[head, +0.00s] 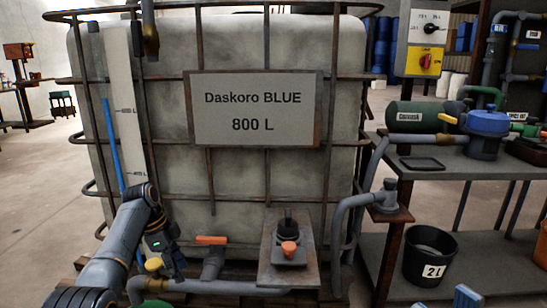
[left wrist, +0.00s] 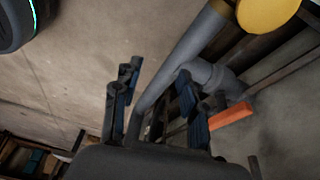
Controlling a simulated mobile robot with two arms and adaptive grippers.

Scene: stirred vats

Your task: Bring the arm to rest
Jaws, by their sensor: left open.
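My left arm comes in from the lower left in the head view and bends down at the wrist. Its gripper (head: 176,268) points down in front of the vat's lower left, beside the pipe with the orange-handled valve (head: 211,240). In the left wrist view the two dark fingers (left wrist: 158,95) stand apart with nothing held between them. A grey pipe (left wrist: 178,62) runs behind the fingers there, and I cannot tell how close it is. The orange handle (left wrist: 231,115) is just right of the fingers.
The caged vat labelled Daskoro BLUE (head: 330,165) fills the middle. A yellow knob (head: 153,265) is close to my gripper. A plate with an orange-capped fitting (head: 289,250) is to the right. A pump bench (head: 435,160) and black bucket (head: 429,255) stand at right. Open floor (head: 40,185) lies left.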

